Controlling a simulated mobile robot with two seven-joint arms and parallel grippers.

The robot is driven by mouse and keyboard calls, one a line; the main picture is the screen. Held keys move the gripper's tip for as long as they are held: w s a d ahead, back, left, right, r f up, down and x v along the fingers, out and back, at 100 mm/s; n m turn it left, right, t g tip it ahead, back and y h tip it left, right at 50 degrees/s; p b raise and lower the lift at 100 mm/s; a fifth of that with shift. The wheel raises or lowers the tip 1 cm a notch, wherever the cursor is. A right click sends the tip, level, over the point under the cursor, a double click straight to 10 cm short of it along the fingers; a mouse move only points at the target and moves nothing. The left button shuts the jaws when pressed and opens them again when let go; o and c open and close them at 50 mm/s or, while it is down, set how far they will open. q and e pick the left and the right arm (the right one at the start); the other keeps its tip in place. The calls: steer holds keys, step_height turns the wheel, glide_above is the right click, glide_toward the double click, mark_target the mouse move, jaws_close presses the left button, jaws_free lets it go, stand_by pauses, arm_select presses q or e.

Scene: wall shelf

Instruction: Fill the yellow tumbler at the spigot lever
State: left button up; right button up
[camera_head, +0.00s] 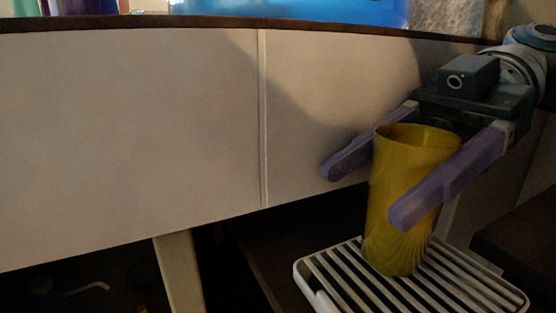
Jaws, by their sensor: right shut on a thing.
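The yellow tumbler (395,200) stands at the right of the head view, open end up and slightly tilted in the picture. Its base is at a white slatted drip tray (463,291); I cannot tell for certain whether it rests on the slats. My right gripper (365,192) reaches in from the upper right, with one purple finger on each side of the tumbler, shut on it below the rim. The inside of the tumbler shows only near the rim, so its contents are hidden. No spigot lever can be made out. My left gripper is not in view.
A pale panel (130,130) with a vertical seam fills the left and middle, under a dark shelf edge (200,22). A blue container (290,12) sits above that edge. A pale leg (179,270) stands below the panel. A dark surface (520,240) lies at the far right.

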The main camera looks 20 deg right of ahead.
steer(key=o, duration=1.5)
